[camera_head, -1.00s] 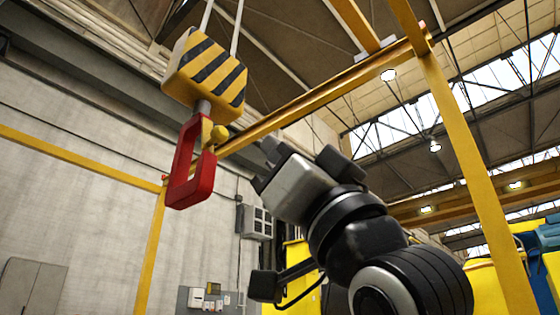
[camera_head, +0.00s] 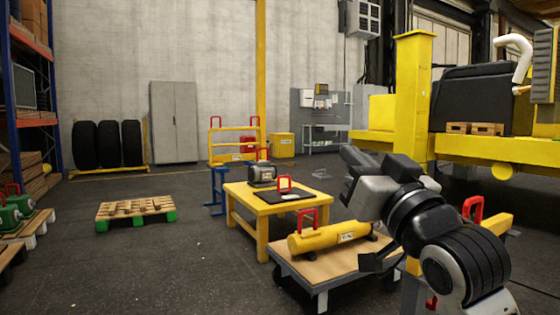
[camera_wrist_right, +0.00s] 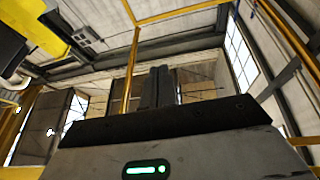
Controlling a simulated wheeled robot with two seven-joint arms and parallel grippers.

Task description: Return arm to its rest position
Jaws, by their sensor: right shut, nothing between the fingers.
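My right arm (camera_head: 430,220) comes in from the lower right in the head view. Its gripper (camera_head: 346,160) is shut and empty, pointing up and to the left, in front of the workshop background. In the right wrist view the two dark fingers (camera_wrist_right: 158,88) stand together with nothing between them, against the hall's ceiling and yellow beams. My left gripper is not in any view.
A wooden-topped cart (camera_head: 318,268) carries a yellow cylinder (camera_head: 335,239) with a red handle, close to my right arm. Behind it stands a yellow table (camera_head: 247,205) with a motor (camera_head: 262,175). A pallet (camera_head: 134,210) lies left on open floor.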

